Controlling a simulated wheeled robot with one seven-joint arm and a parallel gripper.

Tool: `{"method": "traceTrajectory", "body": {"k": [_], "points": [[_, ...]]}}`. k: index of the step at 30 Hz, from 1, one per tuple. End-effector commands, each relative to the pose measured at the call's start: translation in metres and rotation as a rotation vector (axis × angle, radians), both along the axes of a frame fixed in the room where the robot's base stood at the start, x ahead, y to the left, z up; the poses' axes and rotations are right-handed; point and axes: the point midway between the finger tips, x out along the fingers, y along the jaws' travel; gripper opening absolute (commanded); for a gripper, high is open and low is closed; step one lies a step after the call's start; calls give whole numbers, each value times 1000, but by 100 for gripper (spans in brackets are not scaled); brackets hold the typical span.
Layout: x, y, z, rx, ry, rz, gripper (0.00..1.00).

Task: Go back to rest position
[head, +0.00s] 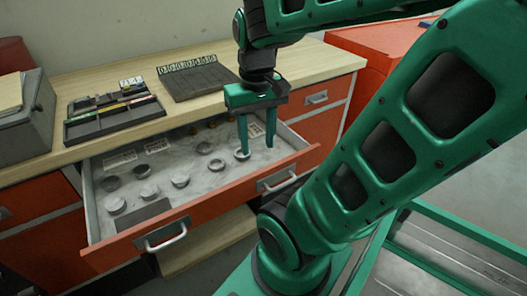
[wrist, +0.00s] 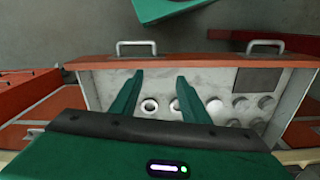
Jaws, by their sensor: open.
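My gripper (head: 257,146) is green with two straight fingers. It points down over the right part of an open orange drawer (head: 197,207). Its fingers are apart with nothing held between them. In the wrist view the gripper (wrist: 158,80) also shows spread fingers above the drawer (wrist: 95,62). A small round metal ring (head: 242,155) sits at the left fingertip in the head view; I cannot tell whether they touch. In the wrist view a ring (wrist: 150,106) shows in the gap between the fingers.
Several round metal parts (head: 149,191) lie in the drawer. The wooden worktop (head: 75,83) holds a black tray (head: 112,112), a dark slatted rack (head: 197,80) and a grey box (head: 25,120). An orange cabinet (head: 385,55) stands at the right. My green arm crosses the right side.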

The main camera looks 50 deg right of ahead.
Motion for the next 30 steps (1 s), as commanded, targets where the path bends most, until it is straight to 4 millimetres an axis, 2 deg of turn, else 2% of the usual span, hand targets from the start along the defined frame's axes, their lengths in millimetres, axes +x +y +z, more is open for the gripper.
{"method": "traceTrajectory", "body": {"k": [1, 3, 7, 20, 23, 30], "points": [[-14, 2, -8, 5, 2, -28, 42], [-25, 2, -16, 10, 1, -56, 42], [-34, 3, -22, 13, 3, -77, 42], [-33, 3, -22, 13, 4, -76, 42], [-21, 3, -27, 13, 19, -76, 42], [-21, 3, -27, 13, 18, -75, 42]]}}
